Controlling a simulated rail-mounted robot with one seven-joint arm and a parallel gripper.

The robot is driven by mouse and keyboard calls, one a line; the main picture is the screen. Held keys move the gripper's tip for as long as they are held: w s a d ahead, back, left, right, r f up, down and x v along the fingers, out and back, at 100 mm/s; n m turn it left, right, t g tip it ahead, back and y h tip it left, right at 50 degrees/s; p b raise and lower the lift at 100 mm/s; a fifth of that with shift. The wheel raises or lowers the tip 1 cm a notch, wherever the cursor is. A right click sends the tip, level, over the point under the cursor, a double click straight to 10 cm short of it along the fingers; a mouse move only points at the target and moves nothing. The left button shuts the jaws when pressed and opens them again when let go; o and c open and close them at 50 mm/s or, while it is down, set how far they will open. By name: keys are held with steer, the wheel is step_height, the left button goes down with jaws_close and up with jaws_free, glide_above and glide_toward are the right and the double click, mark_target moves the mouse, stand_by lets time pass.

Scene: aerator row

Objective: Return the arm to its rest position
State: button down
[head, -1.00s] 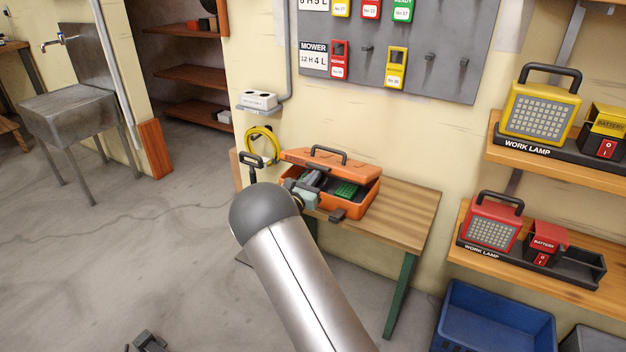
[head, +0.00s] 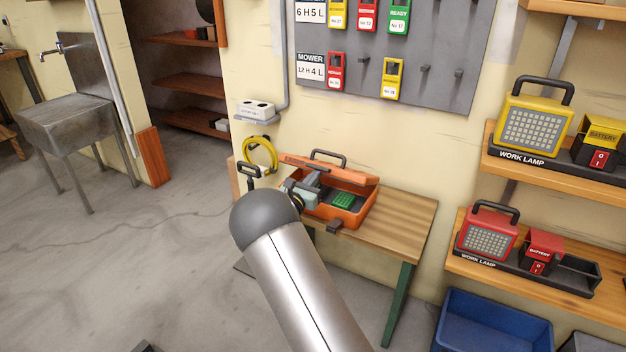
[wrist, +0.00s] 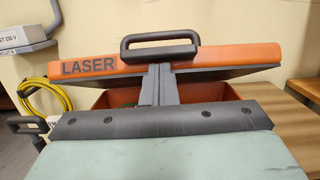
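My gripper (wrist: 160,85) shows in the wrist view as two dark fingers close together at the centre, with no object visible between them. In the head view my arm hides part of it, and only its pale green body (head: 303,193) shows at the left of the case. The orange case (head: 350,215) marked LASER stands on a small wooden bench, its lid raised at a slant. In the wrist view the lid (wrist: 225,57) with its black handle is beyond the fingers. I cannot tell whether the fingers touch the case.
The wooden bench (head: 405,215) is bare right of the case. A yellow cable (head: 261,154) hangs on the wall behind. Shelves at right hold a yellow work lamp (head: 537,117) and a red one (head: 487,236). A blue bin (head: 490,325) stands below. Open floor lies left.

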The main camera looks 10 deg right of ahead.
mark_target(320, 166)
steer(key=shift+w+d+r+p, duration=0.25)
steer(key=shift+w+d+r, duration=0.1)
steer(key=shift+r, duration=0.25)
steer(key=shift+w+d+r+p, duration=0.2)
steer(key=shift+w+r, duration=0.1)
steer(key=shift+r, duration=0.25)
steer(key=shift+w+d+r+p, duration=0.35)
steer(key=shift+w+d+r, duration=0.3)
steer(key=shift+r, duration=0.2)
steer(key=shift+d, duration=0.1)
steer(key=shift+w+r, duration=0.1)
steer(key=shift+w+d+r+p, duration=0.3)
steer(key=shift+w+d+r, duration=0.5)
steer(key=shift+w+d, duration=0.05)
steer(key=shift+w, duration=0.1)
